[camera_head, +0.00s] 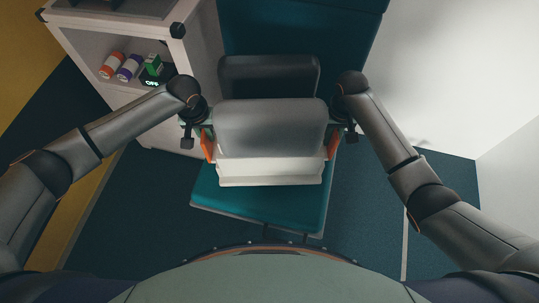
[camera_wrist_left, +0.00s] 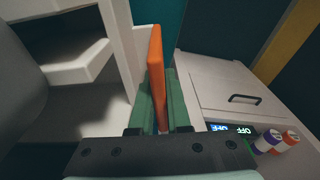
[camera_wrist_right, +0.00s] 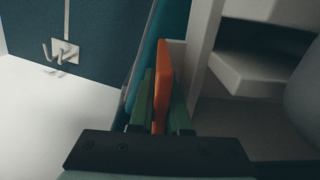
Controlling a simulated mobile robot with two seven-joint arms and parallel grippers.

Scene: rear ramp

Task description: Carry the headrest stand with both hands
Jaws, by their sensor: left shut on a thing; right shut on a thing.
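The headrest stand (camera_head: 270,172) is a pale stepped body with a rounded grey cushion on top and an orange handle on each side. It is held in front of and over a teal padded seat in the head view. My left gripper (camera_head: 207,131) is shut on the left orange handle, which stands between its green fingers in the left wrist view (camera_wrist_left: 156,80). My right gripper (camera_head: 333,130) is shut on the right orange handle, seen between the fingers in the right wrist view (camera_wrist_right: 162,85). I cannot tell whether the stand touches the seat.
The teal seat (camera_head: 255,207) lies below, with a dark headrest pad (camera_head: 268,75) behind the stand. A white cabinet (camera_head: 140,45) at the left holds small rolls and a device reading OFF. A wall hook (camera_wrist_right: 62,50) shows in the right wrist view. Floor at the right is clear.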

